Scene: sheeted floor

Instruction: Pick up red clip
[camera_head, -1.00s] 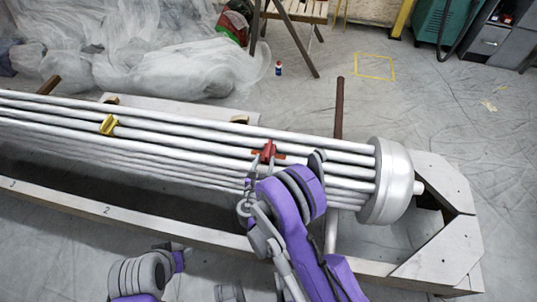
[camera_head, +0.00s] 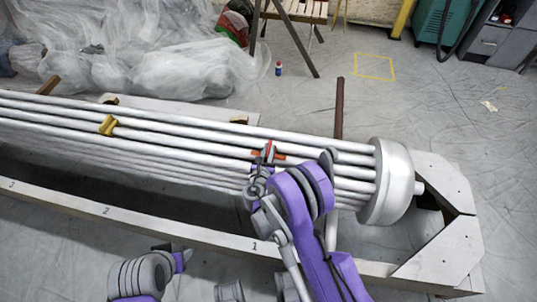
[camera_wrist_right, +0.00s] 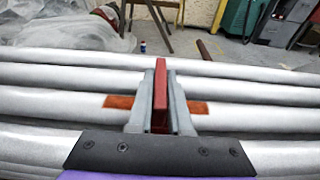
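The red clip (camera_wrist_right: 160,95) stands upright on the bundle of long silver tubes (camera_head: 210,140). In the right wrist view it is a narrow red plate between the two grey fingers of my right gripper (camera_wrist_right: 162,92). The fingers press close on both sides of it and look shut on it. Flat orange-red pieces (camera_wrist_right: 118,102) show on a tube left and right of the fingers. In the head view my right gripper (camera_head: 266,158) is at the clip, near the tubes' right end, and hides part of it. Of my left arm only purple and grey links show, with no fingers visible.
A yellow clip (camera_head: 108,125) sits on the tubes to the left. A silver round end cap (camera_head: 390,182) closes the bundle at right.

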